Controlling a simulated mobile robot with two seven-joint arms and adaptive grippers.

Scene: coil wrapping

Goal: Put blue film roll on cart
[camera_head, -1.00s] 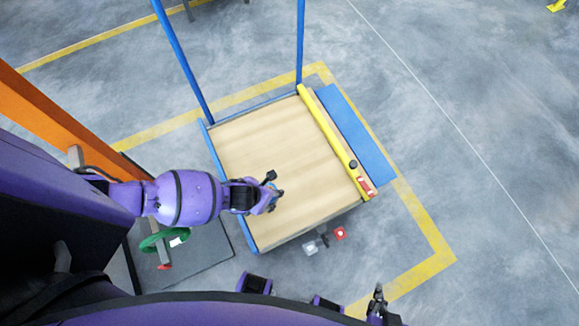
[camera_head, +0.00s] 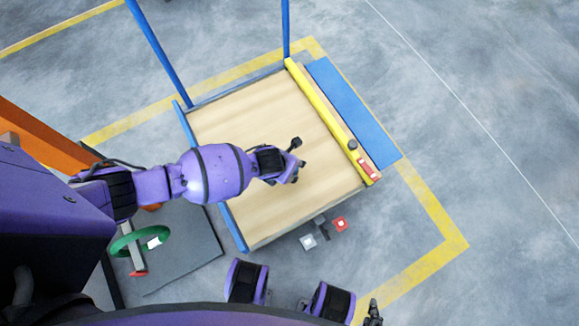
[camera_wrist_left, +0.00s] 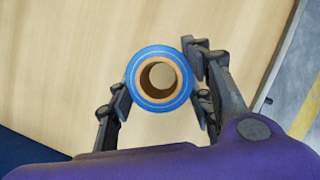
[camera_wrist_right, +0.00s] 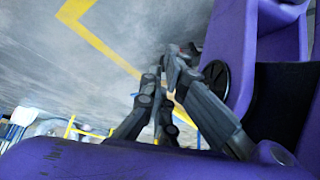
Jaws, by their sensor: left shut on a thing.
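The blue film roll (camera_wrist_left: 136,92) shows end-on in the left wrist view, a blue ring around a tan cardboard core. My left gripper (camera_wrist_left: 158,96) is shut on it, with fingers on both sides. In the head view my left gripper (camera_head: 297,162) is over the wooden top of the cart (camera_head: 240,118); the roll is mostly hidden there. I cannot tell whether the roll touches the cart top. My right gripper (camera_head: 374,312) is at the bottom edge of the head view, off the cart. In the right wrist view its fingers (camera_wrist_right: 166,68) come together, empty.
A yellow bar (camera_head: 322,110) with a red-and-white end runs along the cart's right side, beside a blue panel (camera_head: 353,112). Blue posts (camera_head: 160,55) rise at the back. An orange beam (camera_head: 45,135) and a green ring (camera_head: 128,243) are at left. Most of the cart top is clear.

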